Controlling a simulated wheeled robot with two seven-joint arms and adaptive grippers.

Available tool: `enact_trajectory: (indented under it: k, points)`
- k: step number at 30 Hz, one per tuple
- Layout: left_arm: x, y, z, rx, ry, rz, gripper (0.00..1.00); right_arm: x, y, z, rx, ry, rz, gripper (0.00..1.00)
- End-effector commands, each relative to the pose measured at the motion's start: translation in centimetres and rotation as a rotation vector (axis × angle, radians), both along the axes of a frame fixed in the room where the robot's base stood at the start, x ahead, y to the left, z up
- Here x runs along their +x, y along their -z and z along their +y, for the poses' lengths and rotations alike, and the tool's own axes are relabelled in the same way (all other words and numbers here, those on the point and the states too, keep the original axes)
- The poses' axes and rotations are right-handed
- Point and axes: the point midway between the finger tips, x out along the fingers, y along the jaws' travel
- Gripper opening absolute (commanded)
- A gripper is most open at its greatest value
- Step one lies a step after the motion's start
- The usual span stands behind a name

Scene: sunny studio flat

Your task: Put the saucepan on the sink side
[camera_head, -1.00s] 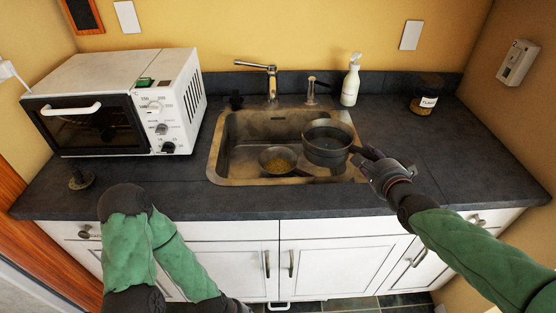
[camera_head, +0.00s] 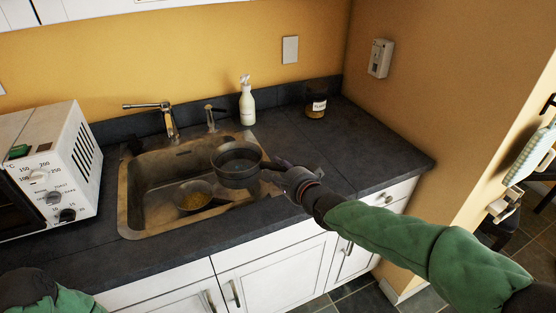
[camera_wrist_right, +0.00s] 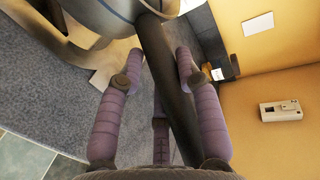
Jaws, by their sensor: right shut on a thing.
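The dark saucepan (camera_head: 238,163) is over the right part of the sink (camera_head: 128,215), its handle pointing right toward my gripper. My right gripper (camera_head: 284,171) is shut on that handle. In the right wrist view the dark handle (camera_wrist_right: 163,75) runs between the purple fingers of my right gripper (camera_wrist_right: 158,68), with part of the saucepan (camera_wrist_right: 112,14) at the top. The pan looks held up near the basin's right rim; its exact height is hard to tell. My left gripper is out of view; only part of my left arm shows at the lower left.
A bowl or pan with yellowish contents (camera_head: 194,198) sits in the basin. A faucet (camera_head: 166,118), a white spray bottle (camera_head: 247,103) and a dark-lidded jar (camera_head: 316,104) stand behind. The counter right of the sink (camera_head: 365,155) is clear.

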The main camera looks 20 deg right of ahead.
Motion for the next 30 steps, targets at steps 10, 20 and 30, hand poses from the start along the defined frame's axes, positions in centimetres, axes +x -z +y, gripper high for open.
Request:
enact_trajectory:
  k: [10, 20, 30]
  points:
    - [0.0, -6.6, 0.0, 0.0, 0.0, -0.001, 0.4, -1.8, -3.7, -3.4, 0.024, 0.113, -0.021, 0.0]
    - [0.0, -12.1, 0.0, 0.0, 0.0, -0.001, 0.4, -4.3, -6.2, -7.0, 0.024, 0.247, -0.027, 0.0]
    - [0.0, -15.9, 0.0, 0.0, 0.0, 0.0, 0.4, -6.9, -7.7, -9.8, 0.01, 0.362, -0.024, 0.0]
